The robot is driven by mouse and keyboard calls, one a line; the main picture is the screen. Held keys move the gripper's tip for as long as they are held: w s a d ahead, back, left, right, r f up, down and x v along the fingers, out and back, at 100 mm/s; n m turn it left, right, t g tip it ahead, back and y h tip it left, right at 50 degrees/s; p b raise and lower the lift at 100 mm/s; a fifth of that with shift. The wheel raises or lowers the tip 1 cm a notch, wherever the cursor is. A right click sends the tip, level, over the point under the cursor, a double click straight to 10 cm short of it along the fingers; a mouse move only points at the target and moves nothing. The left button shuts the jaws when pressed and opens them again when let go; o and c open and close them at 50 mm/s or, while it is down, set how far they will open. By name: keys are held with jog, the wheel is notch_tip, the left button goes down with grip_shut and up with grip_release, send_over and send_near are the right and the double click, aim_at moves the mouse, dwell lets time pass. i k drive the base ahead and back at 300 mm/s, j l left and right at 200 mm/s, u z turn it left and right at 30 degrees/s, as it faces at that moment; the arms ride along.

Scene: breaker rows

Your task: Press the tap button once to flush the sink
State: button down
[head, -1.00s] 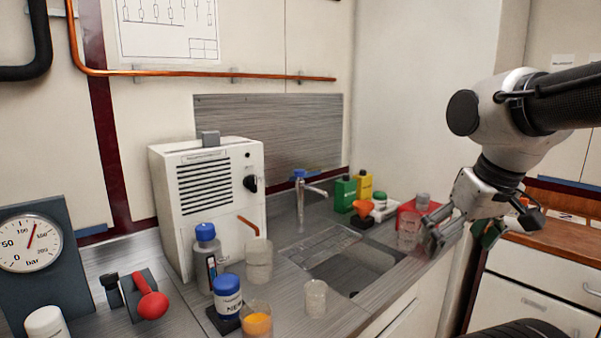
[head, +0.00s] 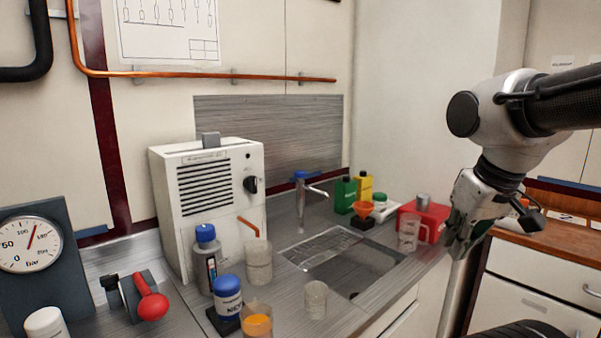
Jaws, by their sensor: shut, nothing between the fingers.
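The tap (head: 301,203) is a chrome post with a spout pointing right, standing behind the sink. Its blue button (head: 300,175) is on top. The sink (head: 362,272) is a steel basin set in the counter in front of the tap, with a ribbed drainer beside it. My gripper (head: 451,249) is shut and empty. It hangs pointing down at the right end of the counter, well to the right of the tap and apart from it.
A red box (head: 428,218) and a clear beaker (head: 408,234) stand close to the left of my gripper. Green (head: 345,194) and yellow (head: 364,187) bottles and an orange funnel (head: 362,210) stand right of the tap. A white machine (head: 212,205) and several containers stand left.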

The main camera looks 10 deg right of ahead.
aim_at(299, 174)
jog(key=k, duration=0.65)
jog(key=u, duration=1.4)
jog(key=i+l, duration=0.1)
jog(key=l, duration=2)
jog(key=i+l, duration=0.15)
jog(key=l, duration=0.9)
